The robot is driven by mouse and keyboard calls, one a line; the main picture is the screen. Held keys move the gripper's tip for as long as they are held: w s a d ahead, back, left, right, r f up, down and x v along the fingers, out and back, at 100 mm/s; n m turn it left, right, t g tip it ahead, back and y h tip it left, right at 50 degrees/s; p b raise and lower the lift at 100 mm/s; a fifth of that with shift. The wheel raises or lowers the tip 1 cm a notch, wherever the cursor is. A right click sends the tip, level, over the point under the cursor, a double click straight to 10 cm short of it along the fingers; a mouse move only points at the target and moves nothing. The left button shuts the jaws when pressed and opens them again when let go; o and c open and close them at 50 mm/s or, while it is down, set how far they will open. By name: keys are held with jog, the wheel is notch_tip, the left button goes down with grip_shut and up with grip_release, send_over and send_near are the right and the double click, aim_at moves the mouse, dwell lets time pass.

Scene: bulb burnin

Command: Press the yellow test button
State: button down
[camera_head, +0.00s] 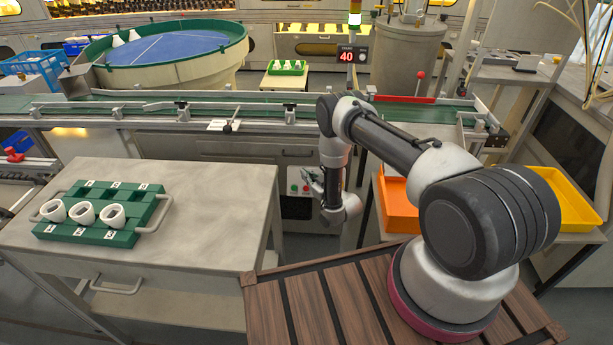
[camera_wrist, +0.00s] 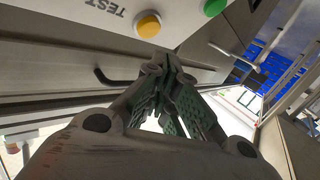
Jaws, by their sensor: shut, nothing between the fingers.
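In the wrist view the yellow test button (camera_wrist: 148,24) is a round dome in a pale ring on a light panel (camera_wrist: 185,22), beside upside-down TEST lettering. My gripper (camera_wrist: 163,62) is shut and empty. Its tips show just below the button in this picture, and a gap seems to remain; the exact distance I cannot tell. In the head view my gripper (camera_head: 309,176) is in front of the panel (camera_head: 297,181) under the conveyor, and the yellow button is not visible there.
A green button (camera_wrist: 214,7) is beside the yellow one, and a dark handle (camera_wrist: 118,80) is below. In the head view a red button (camera_head: 306,190) shows on the panel. A grey cart (camera_head: 215,215) with a green tray of white parts (camera_head: 64,226) stands left; an orange bin (camera_head: 398,212) stands right.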

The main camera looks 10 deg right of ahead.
jog(key=s+r, duration=0.1)
jog(key=s+a, duration=0.1)
jog(key=s, duration=0.1)
jog(key=shift+r, duration=0.4)
dwell(0.5)
